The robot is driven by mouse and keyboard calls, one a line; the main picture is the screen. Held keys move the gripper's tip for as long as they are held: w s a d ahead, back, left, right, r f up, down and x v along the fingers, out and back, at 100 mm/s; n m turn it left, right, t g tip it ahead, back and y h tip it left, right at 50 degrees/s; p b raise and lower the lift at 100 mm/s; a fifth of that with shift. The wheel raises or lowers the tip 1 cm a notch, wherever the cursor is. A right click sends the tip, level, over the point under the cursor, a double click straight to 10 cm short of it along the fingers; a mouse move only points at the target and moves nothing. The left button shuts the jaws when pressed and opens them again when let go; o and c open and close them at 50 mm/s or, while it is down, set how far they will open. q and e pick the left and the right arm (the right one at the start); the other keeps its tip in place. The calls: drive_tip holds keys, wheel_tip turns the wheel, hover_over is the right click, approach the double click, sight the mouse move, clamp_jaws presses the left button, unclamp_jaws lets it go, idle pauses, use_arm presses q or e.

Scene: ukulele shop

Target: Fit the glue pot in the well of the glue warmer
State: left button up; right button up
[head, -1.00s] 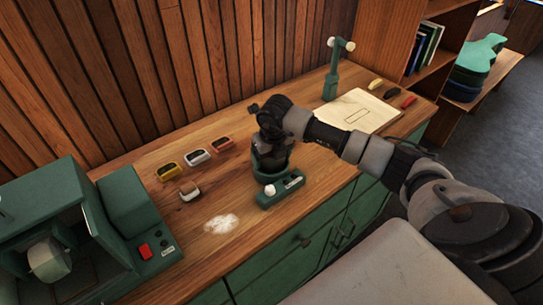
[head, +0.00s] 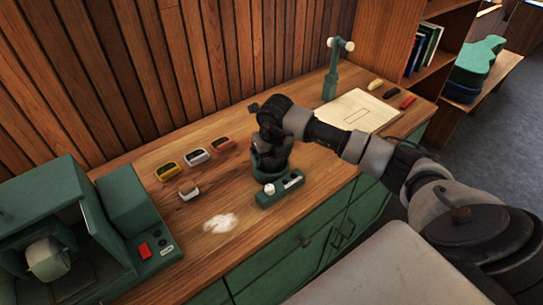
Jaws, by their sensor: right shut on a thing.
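The green glue warmer (head: 279,196) stands on the wooden bench, with a white knob at its front and a round cup at its back. My right gripper (head: 270,146) is directly over the cup of the warmer, pointing down. It is shut on a dark thing at the cup's mouth, likely the glue pot. The gripper and the cup's rim hide most of it, so I cannot tell how deep it sits. My left gripper is out of view.
A green machine with a red switch (head: 145,250) stands at the left. Several small coloured blocks (head: 195,157) and a white powder patch (head: 221,223) lie left of the warmer. A paper sheet (head: 360,111), a green stand (head: 331,75) and small items lie to the right.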

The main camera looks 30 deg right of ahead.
drive_tip(key=shift+s+a+f, duration=0.2)
drive_tip(key=shift+s+f, duration=0.1)
drive_tip(key=shift+f, duration=0.3)
drive_tip(key=shift+s+a+f, duration=0.15)
drive_tip(key=shift+s+f, duration=0.1)
drive_tip(key=shift+f, duration=0.3)
drive_tip(key=o, duration=0.8)
drive_tip(key=shift+c, duration=0.2)
drive_tip(key=shift+o, duration=0.7)
drive_tip(key=shift+a, duration=0.25)
drive_tip(key=shift+d+r, duration=0.1)
drive_tip(key=shift+r, duration=0.05)
drive_tip(key=shift+w+d+r+g+p, duration=0.15)
drive_tip(key=shift+w+r+p, duration=0.1)
drive_tip(key=shift+r+p, duration=0.2)
drive_tip(key=shift+w+d+r+g+p, duration=0.15)
drive_tip(key=shift+w+r+p, duration=0.05)
drive_tip(key=shift+r+p, duration=0.2)
drive_tip(key=shift+w+d+r+p, duration=0.1)
drive_tip(key=shift+d+r+p, duration=0.1)
drive_tip(key=shift+r+p, duration=0.65)
drive_tip(key=shift+r, duration=0.6)
drive_tip(key=shift+r+p, duration=0.65)
drive_tip(key=shift+r, duration=0.5)
